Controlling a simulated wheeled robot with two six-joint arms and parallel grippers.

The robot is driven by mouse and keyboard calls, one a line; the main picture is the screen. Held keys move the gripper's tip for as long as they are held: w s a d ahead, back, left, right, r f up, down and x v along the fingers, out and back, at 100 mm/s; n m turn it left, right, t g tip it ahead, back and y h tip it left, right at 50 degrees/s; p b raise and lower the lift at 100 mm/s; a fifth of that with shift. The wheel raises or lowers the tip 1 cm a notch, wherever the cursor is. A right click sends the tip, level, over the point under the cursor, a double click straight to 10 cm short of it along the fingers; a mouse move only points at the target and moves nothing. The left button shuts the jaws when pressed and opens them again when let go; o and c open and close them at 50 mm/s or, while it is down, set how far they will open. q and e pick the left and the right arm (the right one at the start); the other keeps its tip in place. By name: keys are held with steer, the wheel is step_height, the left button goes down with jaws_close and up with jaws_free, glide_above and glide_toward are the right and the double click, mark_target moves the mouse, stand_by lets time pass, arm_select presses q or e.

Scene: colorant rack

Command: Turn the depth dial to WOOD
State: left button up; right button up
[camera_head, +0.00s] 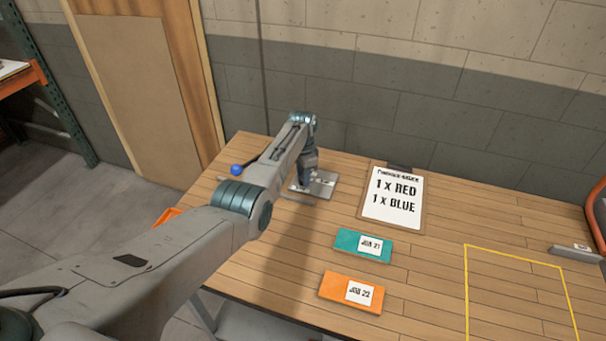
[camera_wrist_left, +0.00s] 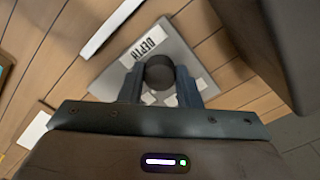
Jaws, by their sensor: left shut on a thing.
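The depth dial is a dark round knob (camera_wrist_left: 159,73) on a grey metal plate (camera_wrist_left: 185,55) with a white DEPTH label (camera_wrist_left: 143,48). In the left wrist view the fingers of my left gripper (camera_wrist_left: 160,85) are on either side of the knob and shut on it. In the head view the left gripper (camera_head: 306,180) is over the grey plate (camera_head: 322,184) near the back left of the table, and hides the dial. Small white labels sit around the knob, too small to read and partly hidden. The right gripper is not in view.
A clipboard (camera_head: 394,198) reading 1 x RED, 1 x BLUE lies right of the plate. A teal JOB 21 block (camera_head: 347,242) and an orange JOB 22 block (camera_head: 335,287) lie nearer. A blue ball (camera_head: 236,169) is left of my arm. The yellow-outlined area is bare.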

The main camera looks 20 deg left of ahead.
arm_select(q)
steer(key=shift+w+r+m, duration=0.1)
steer(key=shift+r+m, duration=0.05)
steer(key=shift+m, duration=0.55)
steer(key=o, duration=1)
steer(key=shift+c, duration=0.2)
step_height(320, 180, up, 11)
steer(key=b, duration=0.1)
steer(key=shift+b, duration=0.4)
